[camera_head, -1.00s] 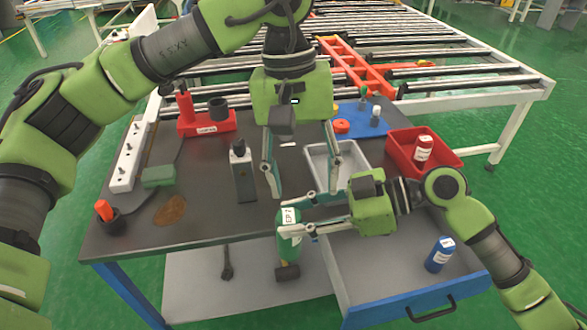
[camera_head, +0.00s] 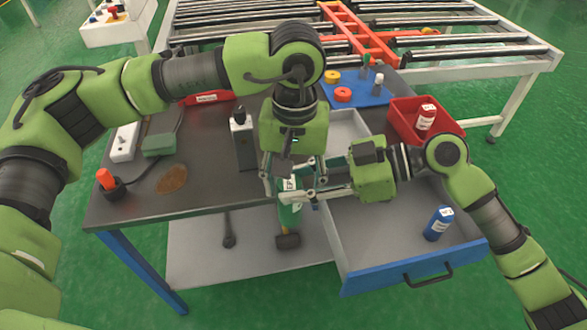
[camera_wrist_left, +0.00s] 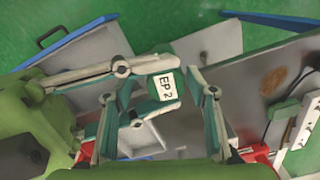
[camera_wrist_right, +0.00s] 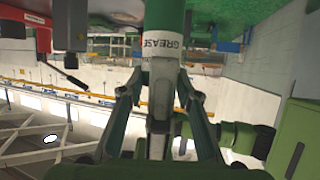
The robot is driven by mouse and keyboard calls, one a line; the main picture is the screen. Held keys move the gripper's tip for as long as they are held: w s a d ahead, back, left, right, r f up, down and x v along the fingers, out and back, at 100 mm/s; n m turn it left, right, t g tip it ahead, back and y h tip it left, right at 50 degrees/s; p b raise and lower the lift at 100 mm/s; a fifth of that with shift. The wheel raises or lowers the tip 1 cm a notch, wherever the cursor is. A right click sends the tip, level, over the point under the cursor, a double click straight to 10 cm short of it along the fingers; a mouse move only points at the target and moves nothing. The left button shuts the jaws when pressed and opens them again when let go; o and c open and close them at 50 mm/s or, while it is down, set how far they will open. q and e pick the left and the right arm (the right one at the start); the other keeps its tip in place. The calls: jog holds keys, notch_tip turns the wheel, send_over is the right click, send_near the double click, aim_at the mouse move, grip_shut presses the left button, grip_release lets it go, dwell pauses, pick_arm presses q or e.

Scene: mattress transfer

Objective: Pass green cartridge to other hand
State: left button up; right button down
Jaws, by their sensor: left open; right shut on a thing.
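The green cartridge (camera_head: 291,212) with a white label stands roughly upright beyond the table's front edge. My right gripper (camera_head: 305,187) is shut on it from the right; the cartridge (camera_wrist_right: 165,20) also shows between the fingers in the right wrist view. My left gripper (camera_head: 292,182) is open and points down from above, its fingers around the cartridge's upper end. In the left wrist view the label (camera_wrist_left: 166,87) lies between the spread left fingers, with my right fingers crossing from the left. Whether the left fingers touch the cartridge is hard to tell.
An open drawer (camera_head: 385,262) with a blue bottle (camera_head: 438,223) lies below my right arm. A red bin (camera_head: 445,128) holds another bottle. A grey tray (camera_head: 345,120) is partly hidden behind the grippers. A black box-like item (camera_head: 242,140) stands left of my left gripper.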

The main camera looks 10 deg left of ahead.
pick_arm(q)
jog(key=shift+f, duration=0.2)
jog(key=shift+d, duration=0.1)
jog(key=c, duration=1.3)
pick_arm(e)
jog(key=c, duration=1.4)
grip_release()
